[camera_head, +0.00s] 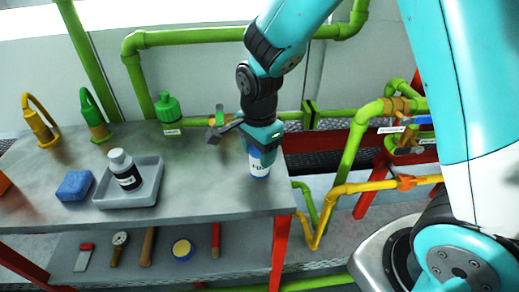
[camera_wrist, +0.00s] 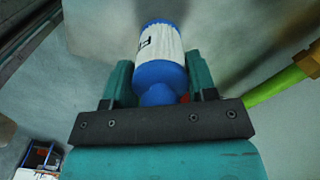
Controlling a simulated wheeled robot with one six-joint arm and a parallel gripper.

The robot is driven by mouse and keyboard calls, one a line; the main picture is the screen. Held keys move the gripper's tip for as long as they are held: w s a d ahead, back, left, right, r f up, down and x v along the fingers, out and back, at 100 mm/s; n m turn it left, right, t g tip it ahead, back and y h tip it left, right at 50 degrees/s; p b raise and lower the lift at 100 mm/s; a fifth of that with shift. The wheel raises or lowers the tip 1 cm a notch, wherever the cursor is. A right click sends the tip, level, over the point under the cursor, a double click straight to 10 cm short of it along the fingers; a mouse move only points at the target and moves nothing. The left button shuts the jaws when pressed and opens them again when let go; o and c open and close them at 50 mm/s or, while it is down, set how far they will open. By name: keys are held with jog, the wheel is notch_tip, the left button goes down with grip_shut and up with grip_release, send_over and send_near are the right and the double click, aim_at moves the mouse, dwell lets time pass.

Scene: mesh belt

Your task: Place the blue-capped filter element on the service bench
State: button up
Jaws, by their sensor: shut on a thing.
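The filter element (camera_head: 260,162) is a white cylinder with blue ends and dark lettering. My gripper (camera_head: 263,143) is shut on its upper end and holds it upright at the right end of the grey service bench (camera_head: 215,190). Its lower end is at or just above the bench top; I cannot tell whether it touches. In the wrist view the filter element (camera_wrist: 160,55) sits between the two teal fingers of my gripper (camera_wrist: 160,85), with its blue cap toward the palm.
A grey tray (camera_head: 144,193) with a black-and-white bottle (camera_head: 124,168) and a blue sponge (camera_head: 75,185) lie to the left. Green and yellow pipes (camera_head: 345,188) run right of the bench. The bench middle is clear.

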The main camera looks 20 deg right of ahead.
jog(key=o, duration=1)
jog(key=shift+c, duration=0.2)
jog(key=shift+r, duration=0.1)
notch_tip(320, 180, up, 12)
jog(key=shift+f+p, duration=0.1)
jog(key=shift+p, duration=0.25)
jog(key=s+a+r+n+y, duration=0.2)
jog(key=s+n, duration=0.7)
jog(key=n, duration=0.2)
jog(key=s+a+r+n+y, duration=0.2)
jog(key=s+n, duration=0.7)
jog(key=n, duration=0.2)
jog(key=shift+s+a, duration=0.3)
jog(key=shift+r+p, duration=0.5)
